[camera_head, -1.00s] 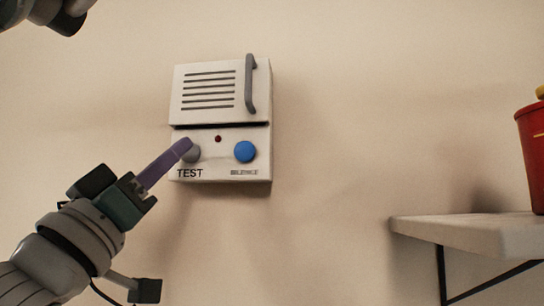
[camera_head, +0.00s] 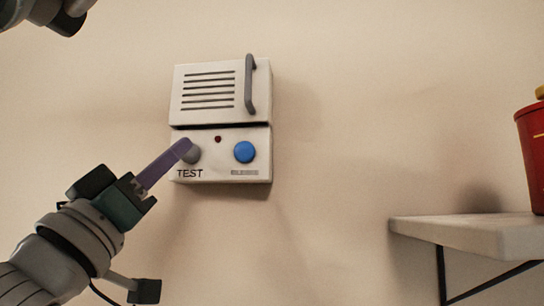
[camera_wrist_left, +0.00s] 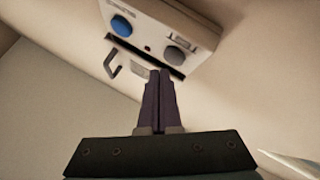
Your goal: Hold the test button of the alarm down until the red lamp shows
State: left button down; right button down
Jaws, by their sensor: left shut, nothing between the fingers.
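The alarm (camera_head: 220,120) is a pale box on the wall with a slotted upper part and a grey handle. On its lower panel, the grey test button (camera_head: 194,155) sits above the word TEST, left of a small dark red lamp (camera_head: 218,139) that does not look lit. My left gripper (camera_head: 185,146) is shut and empty, its purple fingertips overlapping the test button in the head view. In the left wrist view, the fingertips (camera_wrist_left: 160,73) are close to the test button (camera_wrist_left: 174,54); I cannot tell whether they touch it.
A blue button (camera_head: 245,152) is on the right of the panel, above a small label. A pale shelf (camera_head: 470,235) on a dark bracket, with a red container (camera_head: 532,160) on it, is at the right. The wall between alarm and shelf is clear.

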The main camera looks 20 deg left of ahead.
pick_arm(q)
jog(key=shift+w, duration=0.15)
dwell(0.7)
jog(key=shift+w+a+y, duration=0.1)
jog(key=shift+w+y, duration=0.2)
jog(key=shift+w+a, duration=0.1)
jog(key=shift+w, duration=0.35)
dwell(1.8)
jog(key=shift+s, duration=0.15)
jog(key=shift+s+d, duration=0.2)
jog(key=shift+s, duration=0.55)
jog(key=shift+s, duration=0.1)
jog(key=s, duration=0.2)
jog(key=s+d+p, duration=0.1)
jog(key=s, duration=0.1)
jog(key=shift+s+d, duration=0.1)
jog(key=shift+s, duration=0.25)
